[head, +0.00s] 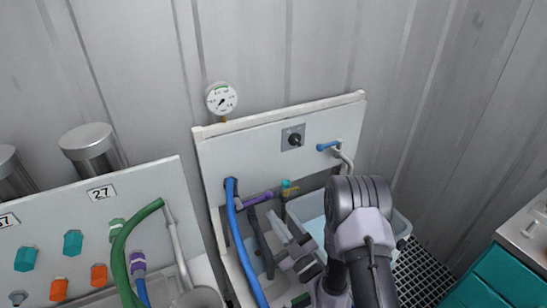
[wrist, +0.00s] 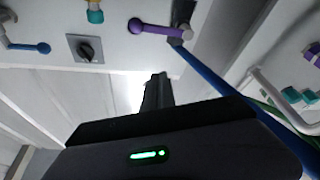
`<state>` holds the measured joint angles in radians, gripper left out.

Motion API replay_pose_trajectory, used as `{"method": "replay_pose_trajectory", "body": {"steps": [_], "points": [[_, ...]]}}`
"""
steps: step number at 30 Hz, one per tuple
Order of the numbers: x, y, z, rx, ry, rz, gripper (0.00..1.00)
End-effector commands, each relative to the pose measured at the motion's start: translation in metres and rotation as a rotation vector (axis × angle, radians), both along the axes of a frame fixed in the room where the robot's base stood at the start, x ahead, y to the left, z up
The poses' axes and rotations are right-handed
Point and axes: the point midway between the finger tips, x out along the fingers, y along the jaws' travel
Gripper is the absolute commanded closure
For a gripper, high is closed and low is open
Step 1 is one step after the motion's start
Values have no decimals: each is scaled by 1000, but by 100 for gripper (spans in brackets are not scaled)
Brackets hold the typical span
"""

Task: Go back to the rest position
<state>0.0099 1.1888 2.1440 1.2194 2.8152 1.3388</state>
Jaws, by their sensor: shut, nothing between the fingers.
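My gripper (wrist: 157,82) is shut and empty, its dark fingers together at the middle of the wrist view. Nothing is held between them. In the head view my arm reaches up from the bottom edge, right of centre, bends at a dark elbow, and stands in front of the wall panel (head: 240,158). My wrist end is low there, partly crowded by grey parts, so the fingertips are hard to make out. No marker of the rest position shows.
The panel carries a black knob (head: 293,138), a blue-handled valve (head: 328,146), a purple handle (head: 257,199) and a blue hose (head: 238,235). A pale tub (head: 402,222) stands behind my arm. A gauge (head: 221,98) is above. A teal cabinet (head: 500,280) is at right.

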Motion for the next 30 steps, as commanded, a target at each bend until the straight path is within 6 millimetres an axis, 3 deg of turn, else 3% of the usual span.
{"method": "replay_pose_trajectory", "body": {"steps": [2, 5, 6, 8, 9, 12, 14, 15, 16, 17, 21, 24, 30], "points": [[-7, 19, 36, -75, -112, 69, 100], [-47, 62, 111, -289, -435, 240, 100], [-76, 80, 140, -400, -614, 318, 100], [-128, 99, 173, -578, -927, 430, 100], [-168, 107, 187, -705, -1169, 501, 100], [-253, 97, 185, -1001, -1813, 655, 100], [-286, 75, 170, -1154, -2218, 740, 100], [-299, 54, 158, -1241, -2493, 802, 100], [-303, 37, 152, -1295, -2697, 851, 100], [-305, 20, 146, 1200, 2593, -812, 100], [-287, -51, 151, 743, 1973, -668, 100], [-275, -79, 167, 559, 1712, -640, 100], [-269, -91, 176, 474, 1593, -634, 100]]}}
